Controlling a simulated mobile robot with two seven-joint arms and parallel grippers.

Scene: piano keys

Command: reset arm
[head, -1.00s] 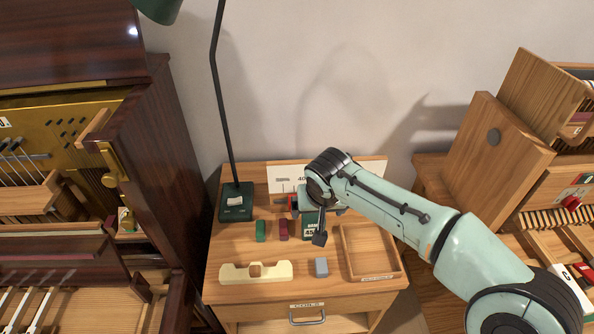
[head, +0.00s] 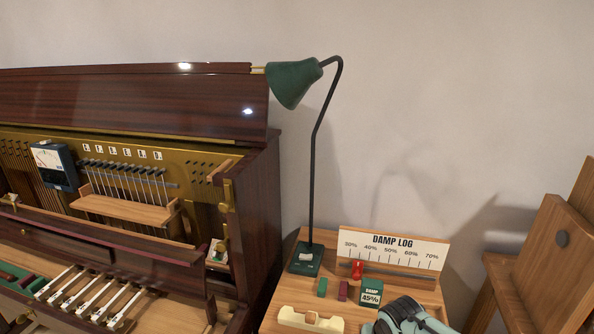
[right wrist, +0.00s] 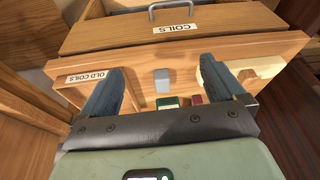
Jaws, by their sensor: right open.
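My right arm (head: 405,318) shows at the bottom edge of the head view, beside the front of the small wooden cabinet top; its gripper cannot be made out there. In the right wrist view my right gripper (right wrist: 162,65) is open, with its two dark fingers apart and nothing held between them. A grey block (right wrist: 162,80) on the cabinet top shows in the gap between the fingers, apart from both. My left gripper is not in view.
The cabinet bears a DAMP LOG board (head: 393,250), a red marker (head: 356,268), a 45% damp block (head: 370,292), green (head: 322,287) and maroon (head: 343,291) blocks, a cream holder (head: 310,319) and a lamp (head: 295,82). A piano (head: 258,200) stands left, wooden furniture (head: 555,245) right.

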